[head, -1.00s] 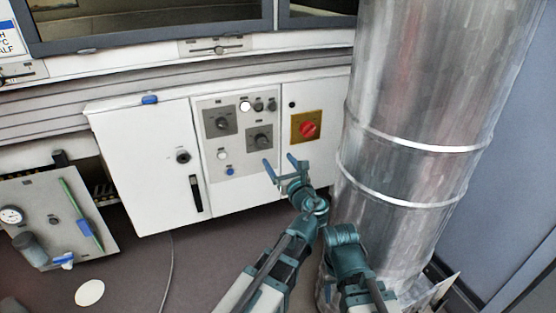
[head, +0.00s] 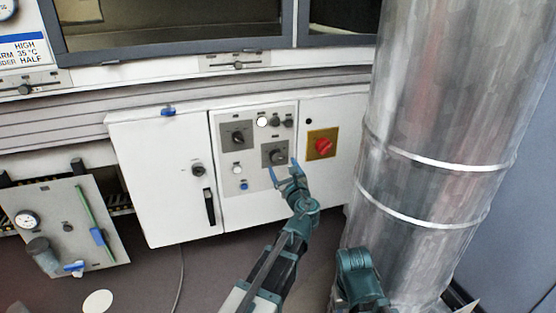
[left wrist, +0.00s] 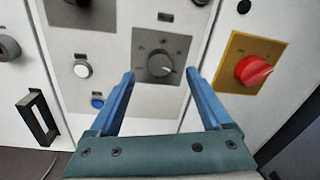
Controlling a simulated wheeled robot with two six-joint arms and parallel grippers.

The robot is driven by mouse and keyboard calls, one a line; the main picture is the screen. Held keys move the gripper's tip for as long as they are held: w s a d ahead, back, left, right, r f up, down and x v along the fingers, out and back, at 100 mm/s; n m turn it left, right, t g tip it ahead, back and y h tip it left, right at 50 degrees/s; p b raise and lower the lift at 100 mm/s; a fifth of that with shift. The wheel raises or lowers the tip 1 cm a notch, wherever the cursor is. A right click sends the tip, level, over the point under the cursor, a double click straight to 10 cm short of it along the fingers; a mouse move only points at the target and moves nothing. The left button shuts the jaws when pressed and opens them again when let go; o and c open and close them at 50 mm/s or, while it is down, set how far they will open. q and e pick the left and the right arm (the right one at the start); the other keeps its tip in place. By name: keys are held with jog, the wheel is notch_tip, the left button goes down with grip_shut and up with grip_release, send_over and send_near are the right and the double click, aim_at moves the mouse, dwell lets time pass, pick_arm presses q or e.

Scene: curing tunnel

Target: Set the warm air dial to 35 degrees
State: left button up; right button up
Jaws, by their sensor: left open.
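The control panel (head: 230,150) on the white cabinet carries two dark dials on grey plates. The upper left dial (head: 238,136) and the lower right dial (head: 277,156) both show in the head view; their labels are too small to read. My left gripper (head: 281,168) is open and empty in front of the lower right dial. In the left wrist view this dial (left wrist: 160,63) sits beyond and between the two blue fingertips, apart from them. A sign (head: 22,50) at the upper left reads in part "35 °C". My right gripper cannot be made out.
A red rotary switch (head: 323,146) on a yellow plate is right of the dial. White and blue buttons lie to its left (left wrist: 82,69). A large metal duct (head: 435,130) stands close on the right. A black door handle (head: 209,206) is at the left.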

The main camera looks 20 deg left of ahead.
aim_at(278, 156)
pick_arm(q)
jog(key=x, duration=0.5)
jog(key=shift+w+a, duration=0.2)
jog(key=shift+w, duration=0.15)
grip_shut()
